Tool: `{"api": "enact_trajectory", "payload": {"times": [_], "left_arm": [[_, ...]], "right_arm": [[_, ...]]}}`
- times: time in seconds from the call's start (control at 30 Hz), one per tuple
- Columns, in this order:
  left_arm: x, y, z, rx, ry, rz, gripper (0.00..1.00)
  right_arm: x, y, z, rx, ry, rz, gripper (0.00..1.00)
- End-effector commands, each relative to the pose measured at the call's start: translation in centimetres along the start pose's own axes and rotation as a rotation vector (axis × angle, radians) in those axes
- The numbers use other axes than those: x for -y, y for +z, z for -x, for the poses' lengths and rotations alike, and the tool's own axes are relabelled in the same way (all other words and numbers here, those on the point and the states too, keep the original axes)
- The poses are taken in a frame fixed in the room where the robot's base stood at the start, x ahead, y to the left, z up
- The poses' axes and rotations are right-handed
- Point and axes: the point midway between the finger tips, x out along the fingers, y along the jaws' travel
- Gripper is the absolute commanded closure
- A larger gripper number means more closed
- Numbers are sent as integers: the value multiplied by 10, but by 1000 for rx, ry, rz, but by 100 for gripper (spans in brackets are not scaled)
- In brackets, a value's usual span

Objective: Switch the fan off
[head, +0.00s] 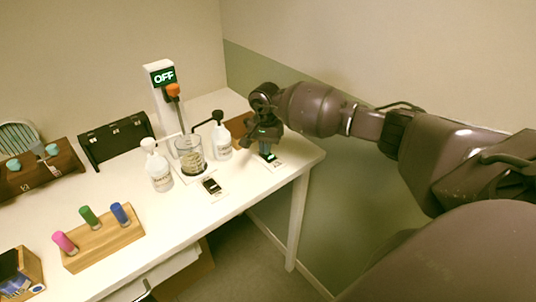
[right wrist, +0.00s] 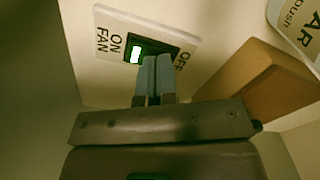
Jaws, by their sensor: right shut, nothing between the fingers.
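The fan switch is a white plate (head: 279,164) near the table's right end. It also shows in the right wrist view (right wrist: 122,28), with "FAN", "ON" and "OFF" printed on it. Its dark rocker (right wrist: 138,50) glows green at the ON side. My right gripper (head: 265,150) is shut and empty, pointing down at the switch. In the right wrist view its fingertips (right wrist: 156,62) are at the rocker's OFF side; I cannot tell whether they touch it. A round grille (head: 18,137), apparently the fan, stands at the far left. My left gripper is not in view.
A second switch (head: 211,186) lies left of the fan switch. A brown block (right wrist: 255,85) is close beside the gripper. A wooden rack (head: 103,240) holds coloured vials.

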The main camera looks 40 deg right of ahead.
Motion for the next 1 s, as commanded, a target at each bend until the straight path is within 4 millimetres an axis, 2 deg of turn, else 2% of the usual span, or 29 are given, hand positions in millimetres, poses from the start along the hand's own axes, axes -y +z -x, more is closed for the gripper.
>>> {"api": "enact_trajectory", "payload": {"times": [0.47, 1.0], "left_arm": [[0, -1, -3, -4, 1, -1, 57], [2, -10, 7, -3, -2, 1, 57]], "right_arm": [[-1, 1, -3, 1, 2, 0, 100], [0, 0, 32, -1, 0, -1, 100]]}}
